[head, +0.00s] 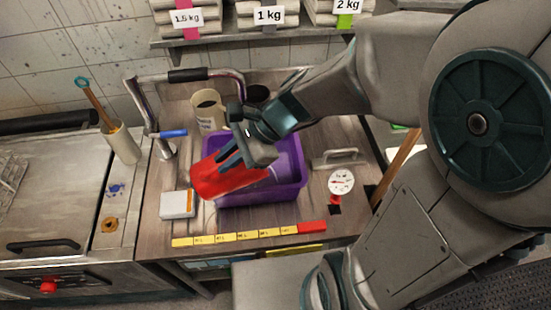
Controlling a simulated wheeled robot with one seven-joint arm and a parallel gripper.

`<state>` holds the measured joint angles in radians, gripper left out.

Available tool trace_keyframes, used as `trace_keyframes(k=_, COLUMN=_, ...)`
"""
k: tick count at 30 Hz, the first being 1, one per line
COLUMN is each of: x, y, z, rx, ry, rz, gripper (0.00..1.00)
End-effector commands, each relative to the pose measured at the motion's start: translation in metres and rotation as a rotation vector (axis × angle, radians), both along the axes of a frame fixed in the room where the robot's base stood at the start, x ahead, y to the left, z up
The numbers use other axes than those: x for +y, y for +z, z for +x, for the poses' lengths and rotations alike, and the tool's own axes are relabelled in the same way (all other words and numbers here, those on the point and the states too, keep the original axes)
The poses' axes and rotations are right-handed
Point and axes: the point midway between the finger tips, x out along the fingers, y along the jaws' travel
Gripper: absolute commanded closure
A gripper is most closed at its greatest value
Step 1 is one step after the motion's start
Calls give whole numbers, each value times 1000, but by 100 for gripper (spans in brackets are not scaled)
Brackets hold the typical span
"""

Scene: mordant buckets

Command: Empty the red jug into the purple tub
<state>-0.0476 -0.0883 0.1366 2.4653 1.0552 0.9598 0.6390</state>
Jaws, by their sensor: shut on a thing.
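The purple tub (262,196) stands on the wooden worktop in the middle of the head view. The red jug (222,180) is tilted on its side over the left part of the tub. My gripper (238,153) is shut on the red jug and holds it from above. A pale lilac patch shows inside the tub right of the jug; I cannot tell whether it is liquid or the tub's wall. The jug's far side and part of the tub are hidden by my gripper and the jug.
A white box (177,204) is at the left, a dial gauge (341,182) at the right. A yellow measuring strip (230,236) lies in front. A curved metal pipe (150,118) rises at the back left.

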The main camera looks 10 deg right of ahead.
Motion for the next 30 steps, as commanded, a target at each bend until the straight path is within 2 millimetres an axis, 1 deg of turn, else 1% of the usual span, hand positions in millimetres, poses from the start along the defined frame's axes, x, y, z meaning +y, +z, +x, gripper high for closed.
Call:
trace_keyframes(k=1, x=0, y=11, z=-1, rx=3, ry=1, rz=-1, gripper=100)
trace_keyframes(k=30, x=1, y=7, z=4, rx=12, ry=8, rz=57, gripper=100)
